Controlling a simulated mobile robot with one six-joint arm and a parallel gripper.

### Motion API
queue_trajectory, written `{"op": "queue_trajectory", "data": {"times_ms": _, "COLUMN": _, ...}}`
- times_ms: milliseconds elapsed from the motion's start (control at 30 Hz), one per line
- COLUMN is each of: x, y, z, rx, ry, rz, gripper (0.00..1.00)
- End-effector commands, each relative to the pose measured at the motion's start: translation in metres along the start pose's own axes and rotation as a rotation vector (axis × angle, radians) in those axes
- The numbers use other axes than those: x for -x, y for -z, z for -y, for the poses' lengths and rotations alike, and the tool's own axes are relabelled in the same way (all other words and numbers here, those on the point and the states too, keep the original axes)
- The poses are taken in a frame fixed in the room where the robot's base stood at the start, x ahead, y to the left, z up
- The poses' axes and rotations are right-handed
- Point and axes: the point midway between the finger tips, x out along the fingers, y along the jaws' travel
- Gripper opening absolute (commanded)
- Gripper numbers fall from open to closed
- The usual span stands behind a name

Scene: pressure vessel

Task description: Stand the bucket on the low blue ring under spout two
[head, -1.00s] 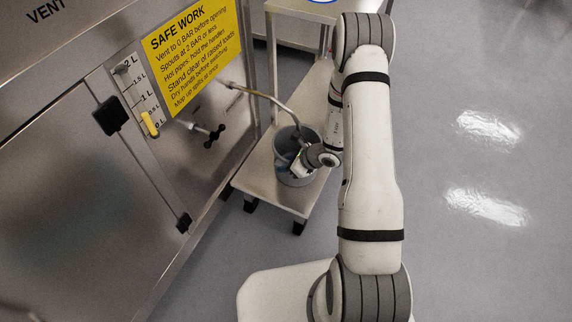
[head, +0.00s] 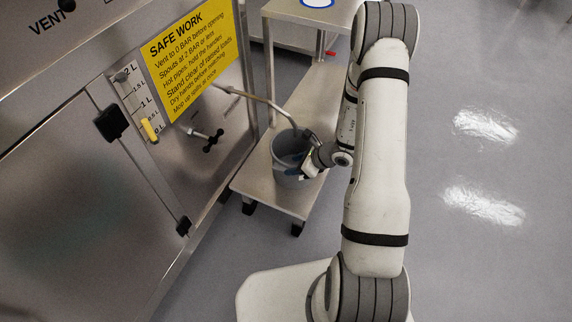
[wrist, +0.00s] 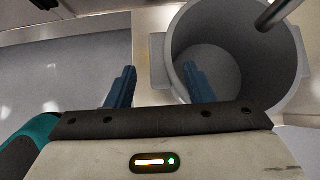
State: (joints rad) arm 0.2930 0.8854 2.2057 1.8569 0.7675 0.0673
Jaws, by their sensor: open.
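The grey bucket (head: 283,146) stands upright on the low shelf of a steel stand, below the end of a bent spout pipe (head: 252,98). In the wrist view the bucket (wrist: 290,75) looks empty, and the pipe end (wrist: 277,14) is over its opening. My gripper (wrist: 158,87) is open at the bucket's near side. One blue finger is outside the bucket and the other overlaps its opening; contact is unclear. In the head view my gripper (head: 303,168) is at the bucket's right side. I cannot make out a low blue ring under the bucket.
A blue ring mark (head: 317,2) lies on the higher steel top (head: 310,14) behind. The steel vessel panel (head: 90,190) with a yellow sign (head: 190,65) and a black-handled valve (head: 212,140) is to the left. Open floor (head: 480,160) lies to the right.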

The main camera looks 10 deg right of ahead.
Motion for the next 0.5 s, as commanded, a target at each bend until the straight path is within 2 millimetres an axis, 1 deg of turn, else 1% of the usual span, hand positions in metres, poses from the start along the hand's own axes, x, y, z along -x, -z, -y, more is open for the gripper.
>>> {"op": "queue_trajectory", "data": {"times_ms": 33, "x": 0.015, "y": -0.002, "z": 0.001, "rx": -0.002, "ry": 0.003, "rz": 0.0, "gripper": 0.48}}
{"op": "queue_trajectory", "data": {"times_ms": 100, "x": 0.029, "y": -0.002, "z": 0.001, "rx": -0.001, "ry": 0.003, "rz": 0.0, "gripper": 0.48}}
{"op": "queue_trajectory", "data": {"times_ms": 200, "x": 0.044, "y": -0.002, "z": 0.001, "rx": -0.001, "ry": 0.003, "rz": 0.0, "gripper": 0.48}}
{"op": "queue_trajectory", "data": {"times_ms": 367, "x": 0.059, "y": -0.001, "z": 0.0, "rx": 0.002, "ry": 0.0, "rz": 0.0, "gripper": 0.48}}
{"op": "queue_trajectory", "data": {"times_ms": 467, "x": 0.066, "y": -0.01, "z": -0.003, "rx": 0.047, "ry": -0.015, "rz": 0.005, "gripper": 0.48}}
{"op": "queue_trajectory", "data": {"times_ms": 500, "x": 0.07, "y": -0.019, "z": -0.005, "rx": 0.088, "ry": -0.028, "rz": 0.009, "gripper": 0.48}}
